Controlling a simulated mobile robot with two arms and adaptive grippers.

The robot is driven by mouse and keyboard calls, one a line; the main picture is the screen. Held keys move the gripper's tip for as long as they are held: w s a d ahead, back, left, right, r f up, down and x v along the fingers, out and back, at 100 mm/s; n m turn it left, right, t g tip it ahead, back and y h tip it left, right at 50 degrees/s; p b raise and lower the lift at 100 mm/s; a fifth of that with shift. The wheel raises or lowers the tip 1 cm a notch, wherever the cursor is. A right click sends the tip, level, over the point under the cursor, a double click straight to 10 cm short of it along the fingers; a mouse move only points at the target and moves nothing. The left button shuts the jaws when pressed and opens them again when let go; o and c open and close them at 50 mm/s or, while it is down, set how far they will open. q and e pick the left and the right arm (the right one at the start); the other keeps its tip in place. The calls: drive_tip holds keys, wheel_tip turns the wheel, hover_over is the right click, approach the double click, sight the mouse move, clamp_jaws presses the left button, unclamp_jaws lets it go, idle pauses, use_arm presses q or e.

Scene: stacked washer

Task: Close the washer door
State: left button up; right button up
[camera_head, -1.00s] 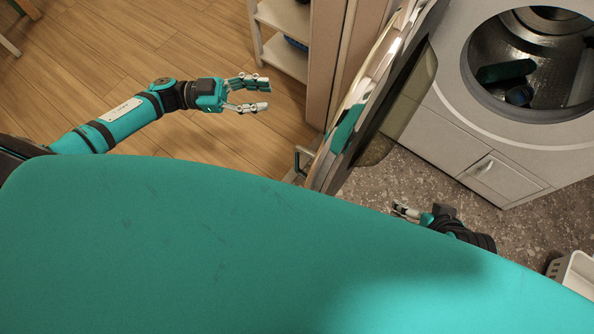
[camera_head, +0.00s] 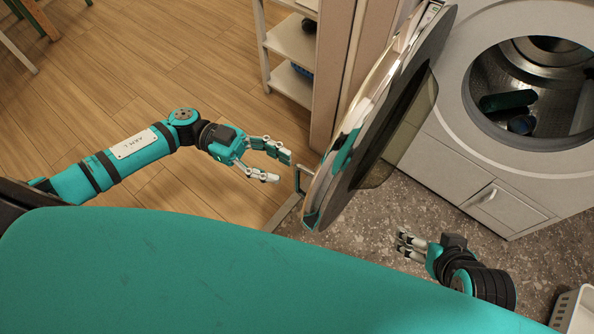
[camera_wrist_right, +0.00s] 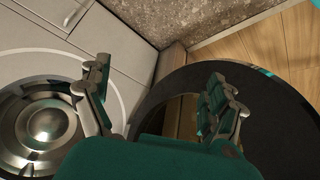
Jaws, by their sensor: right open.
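The washer (camera_head: 450,120) stands at the upper right in the head view, its round drum opening (camera_head: 530,95) uncovered with dark items inside. The washer door (camera_head: 375,120) is swung wide open, a round dark-glazed panel seen nearly edge-on. A small handle (camera_head: 299,180) sticks out at its left edge. My left gripper (camera_head: 275,162) is open and empty, just left of the handle and apart from it. My right gripper (camera_head: 408,245) is open and empty, low on the inner side of the door. In the right wrist view its fingers (camera_wrist_right: 160,95) are spread, with the door's dark ring (camera_wrist_right: 275,95) at right.
A shelf unit (camera_head: 290,45) and a tall panel (camera_head: 335,60) stand behind the door. A white basket (camera_head: 578,310) is at the lower right. Wood floor (camera_head: 120,65) lies clear around my left arm.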

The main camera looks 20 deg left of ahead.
sight(297, 175)
use_arm(q)
drive_tip(key=d, duration=0.5)
drive_tip(key=shift+s, duration=0.3)
clamp_jaws()
